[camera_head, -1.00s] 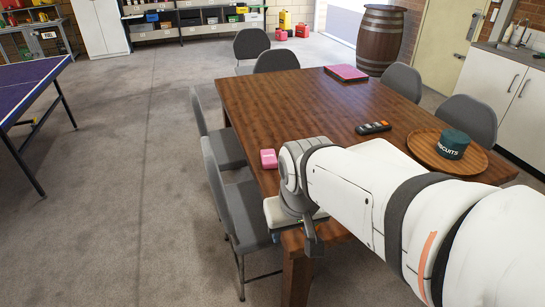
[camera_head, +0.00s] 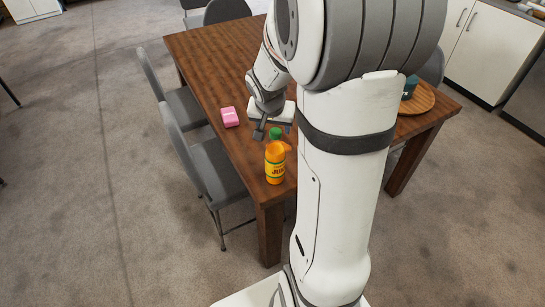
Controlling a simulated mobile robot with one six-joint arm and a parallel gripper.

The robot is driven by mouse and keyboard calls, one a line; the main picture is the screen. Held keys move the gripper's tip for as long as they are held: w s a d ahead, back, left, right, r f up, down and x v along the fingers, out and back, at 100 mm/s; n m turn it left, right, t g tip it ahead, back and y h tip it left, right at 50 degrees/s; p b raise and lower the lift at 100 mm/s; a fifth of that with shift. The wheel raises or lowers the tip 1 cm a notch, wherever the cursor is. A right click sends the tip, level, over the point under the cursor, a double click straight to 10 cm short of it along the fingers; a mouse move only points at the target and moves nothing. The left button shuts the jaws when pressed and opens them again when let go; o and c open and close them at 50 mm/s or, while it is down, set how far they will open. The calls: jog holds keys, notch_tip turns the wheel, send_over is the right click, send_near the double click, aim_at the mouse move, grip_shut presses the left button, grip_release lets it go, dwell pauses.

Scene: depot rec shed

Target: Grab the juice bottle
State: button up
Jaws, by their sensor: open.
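My gripper (camera_head: 272,130) is open, just above and behind the bottle's cap in the picture. The fingers appear close to the cap, but I cannot tell whether they touch it. Nothing shows between the fingers that I can make out as held. My arm hides the table to the right of the bottle.
A pink object (camera_head: 230,117) lies on the table left of my gripper. A round wooden tray (camera_head: 420,100) with a dark green tin (camera_head: 410,87) is at the right, partly hidden by my arm. Grey chairs (camera_head: 215,165) line the table's left side.

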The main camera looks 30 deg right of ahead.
aim_at(275, 131)
jog(key=x, duration=0.4)
jog(key=shift+f, duration=0.2)
jog(key=shift+d, duration=0.1)
jog(key=shift+c, duration=0.5)
grip_shut()
dwell(0.6)
